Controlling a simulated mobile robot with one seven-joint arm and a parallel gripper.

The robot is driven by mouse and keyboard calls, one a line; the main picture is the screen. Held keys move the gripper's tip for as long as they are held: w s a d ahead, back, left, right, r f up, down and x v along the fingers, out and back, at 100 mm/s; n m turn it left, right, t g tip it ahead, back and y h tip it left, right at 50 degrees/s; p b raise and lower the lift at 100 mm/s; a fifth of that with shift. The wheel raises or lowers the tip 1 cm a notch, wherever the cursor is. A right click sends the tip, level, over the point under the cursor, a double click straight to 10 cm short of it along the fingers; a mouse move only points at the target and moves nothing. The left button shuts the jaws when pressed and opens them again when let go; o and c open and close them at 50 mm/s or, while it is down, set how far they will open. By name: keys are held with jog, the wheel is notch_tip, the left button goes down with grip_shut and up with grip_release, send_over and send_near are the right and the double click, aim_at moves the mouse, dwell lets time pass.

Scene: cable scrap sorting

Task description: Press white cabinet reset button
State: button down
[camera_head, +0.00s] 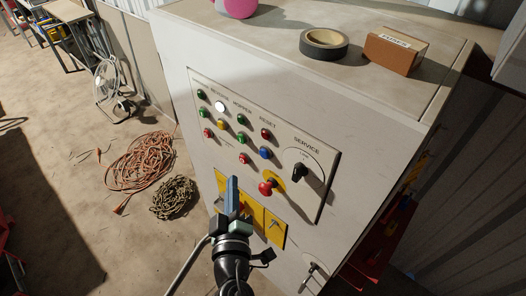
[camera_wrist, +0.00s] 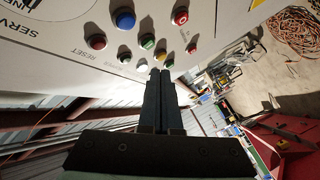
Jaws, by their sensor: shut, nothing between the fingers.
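The white cabinet (camera_head: 180,80) carries a sloping control panel (camera_head: 315,205) with rows of coloured buttons. Under the RESET label (camera_head: 267,121) sits a red button (camera_head: 266,133), with a blue button (camera_head: 265,153) below it. In the wrist view the red button (camera_wrist: 96,41) and blue button (camera_wrist: 124,19) lie up and left of the fingers. My gripper (camera_head: 232,180) is shut and empty, its fingers pointing up in front of the panel's lower edge. In the wrist view my gripper (camera_wrist: 160,75) appears below the yellow button (camera_wrist: 160,55). I cannot tell its distance from the panel.
A red mushroom knob (camera_head: 266,188) and a black SERVICE switch (camera_head: 300,171) sit on the panel's right part. Black tape (camera_head: 324,43) and a brown box (camera_head: 395,52) stand on the cabinet top. An orange cable coil (camera_head: 140,160) and a chain pile (camera_head: 173,197) lie on the floor.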

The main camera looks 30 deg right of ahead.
aim_at(265, 153)
jog(key=w+d+p, duration=0.2)
jog(key=d, duration=0.4)
jog(key=shift+w+d, duration=0.2)
jog(key=shift+d, duration=0.15)
dwell(1.7)
jog(key=shift+w+d, duration=0.15)
jog(key=shift+d, duration=0.25)
jog(key=shift+w+d+p, duration=0.1)
jog(key=shift+d+p, duration=0.25)
jog(key=shift+d, duration=0.1)
dwell(0.8)
jog(key=shift+a, duration=0.1)
jog(key=shift+s+a+b, duration=0.3)
jog(key=shift+a+b, duration=0.05)
jog(key=shift+a, duration=0.35)
jog(key=shift+a, duration=0.1)
